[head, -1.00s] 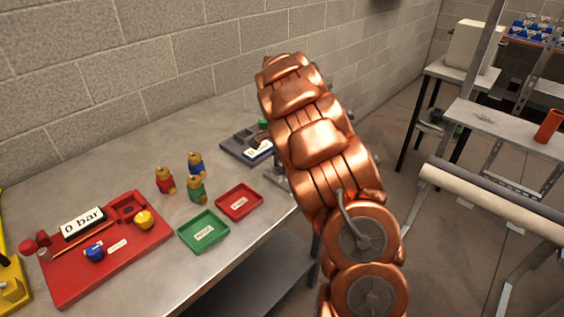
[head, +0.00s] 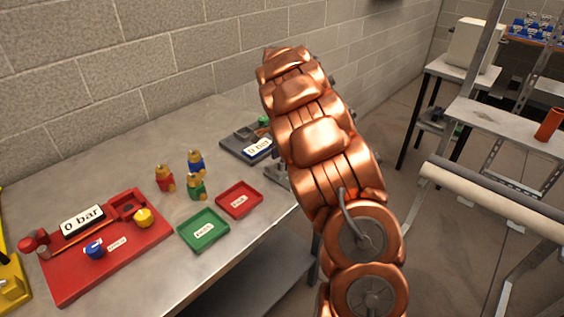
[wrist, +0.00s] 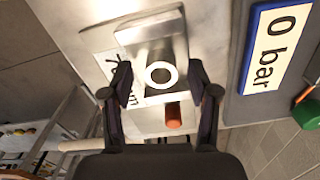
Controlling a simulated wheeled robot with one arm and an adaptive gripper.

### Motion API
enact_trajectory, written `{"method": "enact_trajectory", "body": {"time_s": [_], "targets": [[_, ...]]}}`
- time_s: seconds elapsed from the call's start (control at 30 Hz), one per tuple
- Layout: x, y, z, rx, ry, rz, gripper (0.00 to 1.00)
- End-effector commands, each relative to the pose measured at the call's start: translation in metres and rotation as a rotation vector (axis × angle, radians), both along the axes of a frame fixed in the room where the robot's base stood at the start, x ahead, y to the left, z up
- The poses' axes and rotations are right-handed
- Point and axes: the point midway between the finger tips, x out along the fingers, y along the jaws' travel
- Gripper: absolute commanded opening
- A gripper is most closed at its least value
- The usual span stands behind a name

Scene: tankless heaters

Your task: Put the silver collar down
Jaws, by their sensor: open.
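The silver collar shows as a pale ring (wrist: 159,75) between my fingertips in the wrist view. It is on or just in front of a shiny metal block (wrist: 150,40); I cannot tell if it touches. My gripper (wrist: 160,82) is open, with a finger on each side of the ring and visible gaps to it. In the head view my copper-coloured arm hides the gripper and the collar.
A grey unit with a "0 bar" display (head: 258,147) stands close by, also at the right of the wrist view (wrist: 277,48). A red fixture (head: 110,262), green tray (head: 205,246), red tray (head: 239,213) and several small coloured fittings (head: 195,188) are on the bench.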

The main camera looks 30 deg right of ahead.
Motion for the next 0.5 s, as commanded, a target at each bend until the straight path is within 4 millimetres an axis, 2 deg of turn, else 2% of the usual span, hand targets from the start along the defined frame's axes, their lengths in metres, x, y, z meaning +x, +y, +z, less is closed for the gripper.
{"method": "enact_trajectory", "body": {"time_s": [0.2,0.5], "targets": [[0.002,-0.001,0.039,-0.005,-0.009,0.002,0.6],[0.002,-0.001,0.084,-0.004,-0.006,0.001,0.6]]}}
